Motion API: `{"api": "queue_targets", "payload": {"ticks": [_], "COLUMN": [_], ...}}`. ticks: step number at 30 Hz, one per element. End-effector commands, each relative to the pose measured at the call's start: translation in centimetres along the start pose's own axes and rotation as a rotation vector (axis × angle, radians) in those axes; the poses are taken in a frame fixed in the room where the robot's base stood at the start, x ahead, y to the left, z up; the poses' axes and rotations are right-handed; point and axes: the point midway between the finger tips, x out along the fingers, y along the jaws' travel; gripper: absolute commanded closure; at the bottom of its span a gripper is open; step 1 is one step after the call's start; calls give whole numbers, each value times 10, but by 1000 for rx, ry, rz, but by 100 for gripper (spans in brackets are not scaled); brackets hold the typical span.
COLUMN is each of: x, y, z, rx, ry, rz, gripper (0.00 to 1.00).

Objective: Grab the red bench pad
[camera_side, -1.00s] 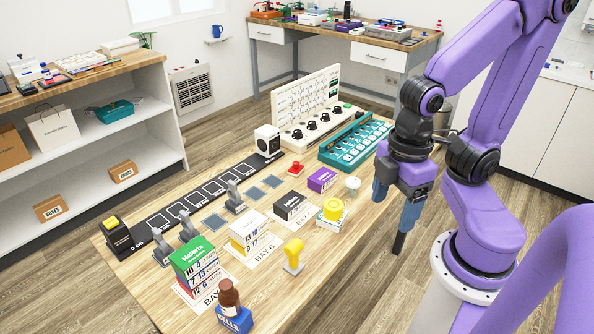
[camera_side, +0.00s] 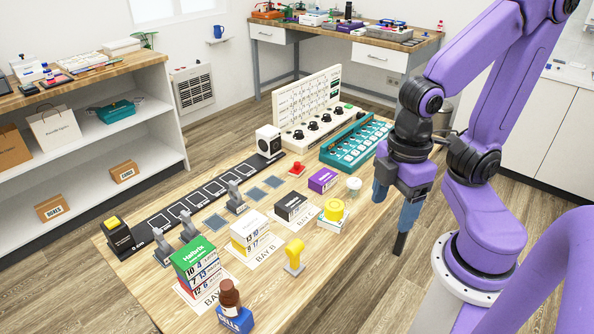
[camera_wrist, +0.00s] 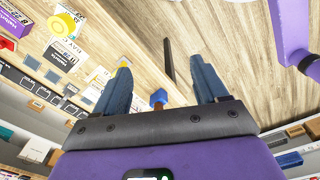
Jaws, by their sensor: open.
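I see no flat red pad on the bench. The only clearly separate red item on the bench top is a small red knob-like piece (camera_side: 297,168), near the middle. Flat grey-blue square pads (camera_side: 215,221) lie along the black strip. My gripper (camera_side: 394,208) hangs over the bench's right edge, apart from the red piece and to its right. Its blue fingers are spread and empty in the wrist view (camera_wrist: 160,62).
A purple box (camera_side: 322,180), a white bulb-like item (camera_side: 353,184), a yellow round item (camera_side: 333,209) and a black box (camera_side: 290,206) stand between the gripper and the bench's left side. A teal rack (camera_side: 356,140) stands behind.

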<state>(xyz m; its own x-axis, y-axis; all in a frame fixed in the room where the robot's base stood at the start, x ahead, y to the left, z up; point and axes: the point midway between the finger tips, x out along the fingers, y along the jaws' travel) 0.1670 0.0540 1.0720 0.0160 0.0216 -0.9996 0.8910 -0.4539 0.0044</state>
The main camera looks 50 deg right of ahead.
Motion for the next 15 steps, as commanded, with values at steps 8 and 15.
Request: {"api": "queue_targets", "payload": {"ticks": [8,15], "x": [8,25], "y": [60,143], "z": [-47,-93], "rx": [-60,-151], "ry": [-107,-271], "rz": [129,259], "gripper": [28,28]}}
